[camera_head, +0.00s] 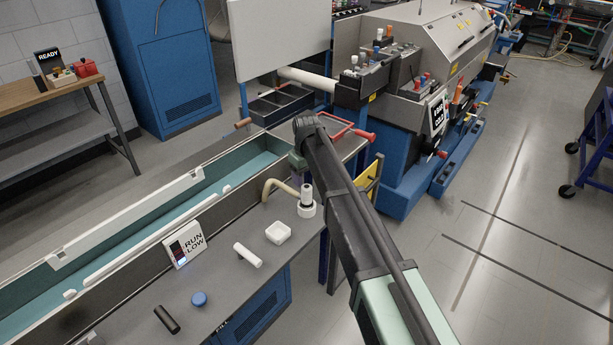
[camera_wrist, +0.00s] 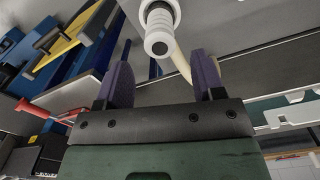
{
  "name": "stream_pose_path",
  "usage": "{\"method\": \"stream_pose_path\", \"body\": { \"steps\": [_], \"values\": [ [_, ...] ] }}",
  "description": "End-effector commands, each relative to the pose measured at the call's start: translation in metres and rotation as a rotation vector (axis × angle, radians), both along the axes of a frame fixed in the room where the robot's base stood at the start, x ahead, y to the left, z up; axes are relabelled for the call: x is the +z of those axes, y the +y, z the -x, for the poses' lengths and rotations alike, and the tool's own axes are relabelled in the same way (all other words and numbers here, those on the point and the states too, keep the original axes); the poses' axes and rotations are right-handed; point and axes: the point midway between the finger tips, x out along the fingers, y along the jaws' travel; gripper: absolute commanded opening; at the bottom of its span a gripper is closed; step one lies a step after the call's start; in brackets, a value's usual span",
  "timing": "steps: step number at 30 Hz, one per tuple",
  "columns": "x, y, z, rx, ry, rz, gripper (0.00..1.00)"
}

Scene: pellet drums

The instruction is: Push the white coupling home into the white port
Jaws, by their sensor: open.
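The white coupling (camera_head: 306,193) stands upright on the grey bench top, at the end of a cream hose (camera_head: 277,187). The white port (camera_head: 306,210) is the wider ring around its foot; how deep the coupling sits in it I cannot tell. In the wrist view the ribbed white coupling (camera_wrist: 158,38) is at the top middle, with its round end towards the camera. My gripper (camera_wrist: 161,62) is open and empty, its two purple fingers spread to either side below the coupling, not closed on it. In the head view my arm hides most of the gripper.
A white square dish (camera_head: 278,232), a white cylinder (camera_head: 248,255), a blue cap (camera_head: 199,299) and a black cylinder (camera_head: 167,319) lie on the bench. A RUN LOW sign (camera_head: 187,244) stands by the trough. A red-handled frame (camera_head: 348,129) is behind my arm.

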Motion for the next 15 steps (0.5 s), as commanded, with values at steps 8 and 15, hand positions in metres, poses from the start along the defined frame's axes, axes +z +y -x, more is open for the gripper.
{"method": "stream_pose_path", "body": {
  "steps": [8, 15],
  "values": [
    [0.052, 0.0, 0.0, 0.0, 0.0, 0.0, 0.62],
    [0.048, -0.004, 0.004, -0.007, 0.0, 0.0, 0.62]
  ]
}}
